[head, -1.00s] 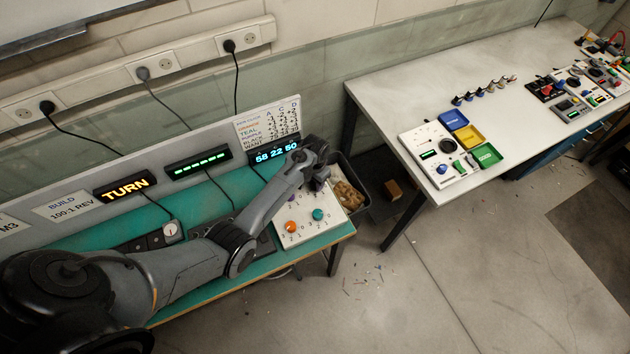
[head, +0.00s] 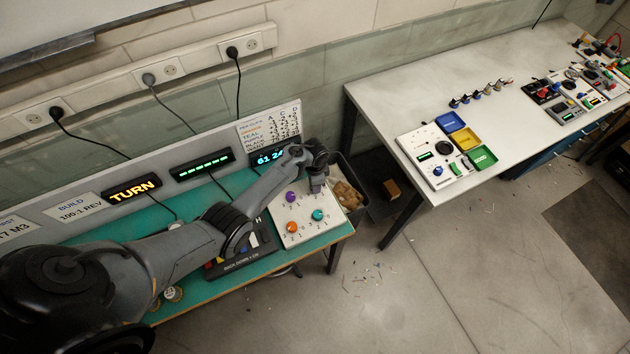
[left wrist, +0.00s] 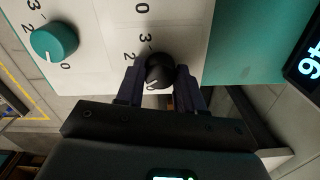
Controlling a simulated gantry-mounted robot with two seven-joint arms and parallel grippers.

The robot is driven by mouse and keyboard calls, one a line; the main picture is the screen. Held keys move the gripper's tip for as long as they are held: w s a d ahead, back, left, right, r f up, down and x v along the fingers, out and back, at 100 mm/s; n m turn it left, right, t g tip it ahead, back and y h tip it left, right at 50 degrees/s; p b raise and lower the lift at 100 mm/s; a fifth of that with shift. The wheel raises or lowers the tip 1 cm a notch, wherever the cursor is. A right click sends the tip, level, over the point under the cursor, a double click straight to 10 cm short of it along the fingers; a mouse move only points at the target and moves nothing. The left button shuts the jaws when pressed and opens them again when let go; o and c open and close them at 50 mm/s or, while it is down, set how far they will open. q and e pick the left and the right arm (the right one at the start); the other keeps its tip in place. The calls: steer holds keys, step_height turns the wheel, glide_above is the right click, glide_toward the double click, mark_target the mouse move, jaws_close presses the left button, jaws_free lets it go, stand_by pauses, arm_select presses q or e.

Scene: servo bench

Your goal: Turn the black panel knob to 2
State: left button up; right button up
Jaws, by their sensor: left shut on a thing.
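The white knob panel (head: 303,238) lies at the right end of the green bench. My left gripper (head: 316,183) is at its upper right corner. In the left wrist view the black knob (left wrist: 160,70) sits between the two dark fingers of my left gripper (left wrist: 160,88), which is shut on it. Printed 3 and 2 show beside the knob; I cannot tell which number it points at. In the head view the knob is hidden by the gripper. A teal knob (head: 317,214), an orange knob (head: 292,228) and a purple knob (head: 291,197) are on the panel. My right gripper is not in view.
A sign reading TURN (head: 132,189) and a blue digit display (head: 268,158), partly covered by my arm, stand behind the bench. A dark-keyed box (head: 238,260) is left of the panel. A bin (head: 347,193) stands right of it. A white table (head: 400,80) is farther right.

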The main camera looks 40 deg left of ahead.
arm_select(q)
steer(key=m, duration=0.4)
steer(key=shift+m, duration=0.4)
steer(key=m, duration=0.3)
steer(key=shift+m+b, duration=0.35)
steer(key=shift+m, duration=1.05)
steer(key=o, duration=1)
steer(key=shift+o, duration=0.2)
steer(key=shift+r, duration=0.1)
step_height(320, 180, up, 11)
steer(key=p, duration=0.3)
steer(key=shift+f+p, duration=0.2)
steer(key=shift+p, duration=0.15)
